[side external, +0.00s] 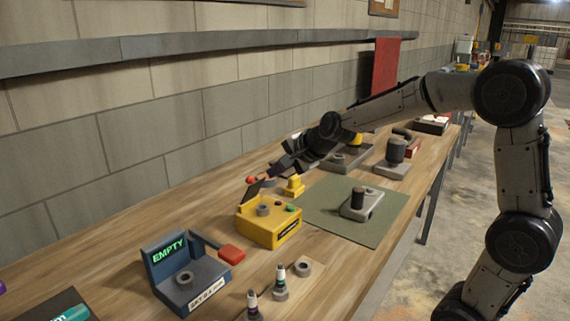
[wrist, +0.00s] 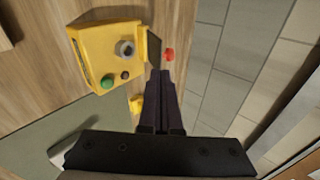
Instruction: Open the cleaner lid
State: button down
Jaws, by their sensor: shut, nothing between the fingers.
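The yellow box (side external: 268,222), which I take to be the cleaner, stands on the bench and also shows in the wrist view (wrist: 97,40). A grey ring (side external: 263,210), a green button (wrist: 107,82) and a red button (wrist: 125,76) are on its top. Its dark lid (side external: 255,189) stands up at the far edge, leaving the top uncovered. A red knob (side external: 250,179) is at the lid's outer end, also in the wrist view (wrist: 169,54). My gripper (side external: 273,171) is shut and empty, its tips (wrist: 160,74) close to the lid and knob; I cannot tell whether they touch.
A blue-grey device (side external: 181,283) reading EMPTY, with a red-ended lever (side external: 231,254), stands front left. A small yellow part (side external: 293,186) is just behind the box. A green mat (side external: 335,225) bearing a grey part (side external: 361,203) lies right. The wall is behind.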

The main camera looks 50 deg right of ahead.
aim_at(253, 178)
jog(key=w+f, duration=0.1)
jog(key=w, duration=0.1)
jog(key=w+f, duration=0.1)
jog(key=w, duration=0.3)
jog(key=shift+d+f, duration=0.3)
jog(key=shift+f, duration=0.35)
jog(key=shift+w, duration=0.1)
jog(key=shift+w+r, duration=0.2)
jog(key=shift+w, duration=0.7)
jog(key=shift+w+r, duration=0.15)
jog(key=shift+w, duration=0.75)
jog(key=shift+w+r, duration=0.2)
jog(key=shift+w, duration=0.7)
jog(key=shift+r, duration=0.15)
